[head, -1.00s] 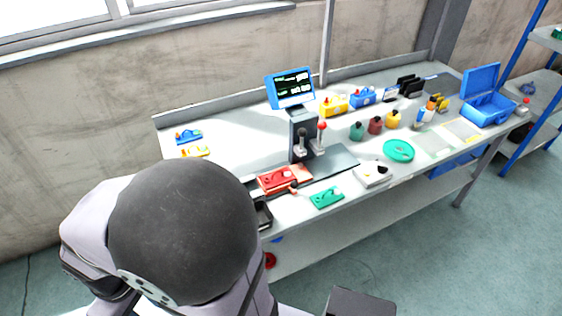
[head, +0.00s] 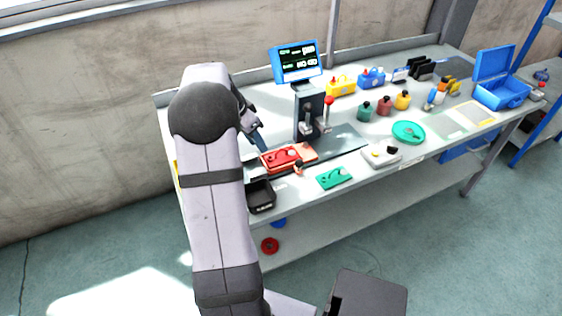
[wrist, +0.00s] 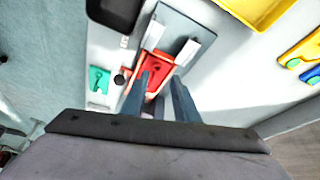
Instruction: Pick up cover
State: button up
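A red cover-like plate (head: 281,158) lies at the left end of the grey fixture strip on the bench, beside a paler red block (head: 304,151). The red plate also shows in the wrist view (wrist: 157,66), just beyond my fingertips. A green plate (head: 334,177) lies flat near the front edge, and in the wrist view (wrist: 98,80) it is left of the fingers. My gripper (wrist: 158,88) is open, its two dark fingers apart with no held object visible between them. In the head view my arm hides most of the gripper; a dark finger shows left of the red plate.
A black bin (head: 261,196) stands at the bench's front left. A press-like stand with a screen (head: 297,62) rises behind the red plate. Several bottles, a grey-white box (head: 381,153) and a green dish (head: 408,132) are to the right. Yellow and blue parts (wrist: 307,62) lie right in the wrist view.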

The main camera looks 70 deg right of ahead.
aim_at(276, 153)
jog(key=shift+m, duration=0.7)
jog(key=shift+s+d+f+p, duration=0.45)
jog(key=shift+s+d+f, duration=0.25)
jog(key=shift+f, duration=0.5)
jog(key=shift+s+d+f+p, duration=0.5)
jog(key=shift+d+f, duration=0.3)
jog(key=shift+f, duration=0.35)
jog(key=shift+s+d+f+p, duration=0.35)
jog(key=shift+s+d+f, duration=0.4)
jog(key=shift+f, duration=0.45)
grip_shut()
jog(key=shift+a, duration=0.1)
